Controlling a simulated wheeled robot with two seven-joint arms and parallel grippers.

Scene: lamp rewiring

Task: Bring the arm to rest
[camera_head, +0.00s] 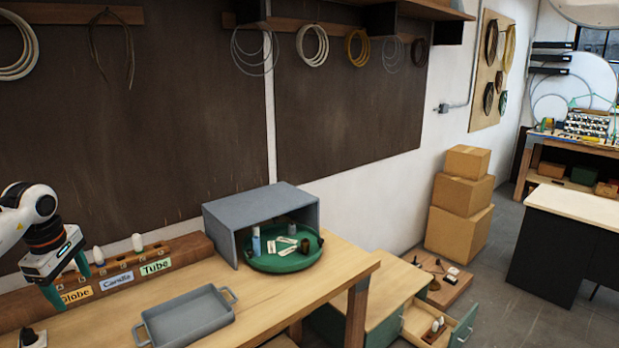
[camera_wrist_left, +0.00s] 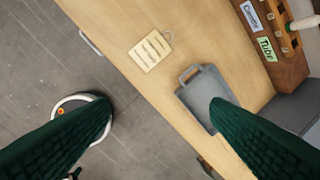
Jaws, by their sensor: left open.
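My left gripper (camera_head: 68,280) is at the far left of the head view, raised near the workbench (camera_head: 262,312) and in front of the left end of the wooden bulb rack (camera_head: 190,248). Its two dark green fingers stand apart with nothing between them. In the left wrist view the open fingers of the left gripper (camera_wrist_left: 160,112) frame bare bench edge and grey floor. The rack carries Globe, Candle and Tube labels, with white bulbs standing in it. The left gripper partly hides the rack's left end. My right gripper is not in view.
A grey tray (camera_head: 188,317) lies on the bench. A green turntable (camera_head: 278,262) with small items sits in a grey open box (camera_head: 262,207). An open drawer (camera_head: 425,322) and stacked cartons (camera_head: 458,232) are further right.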

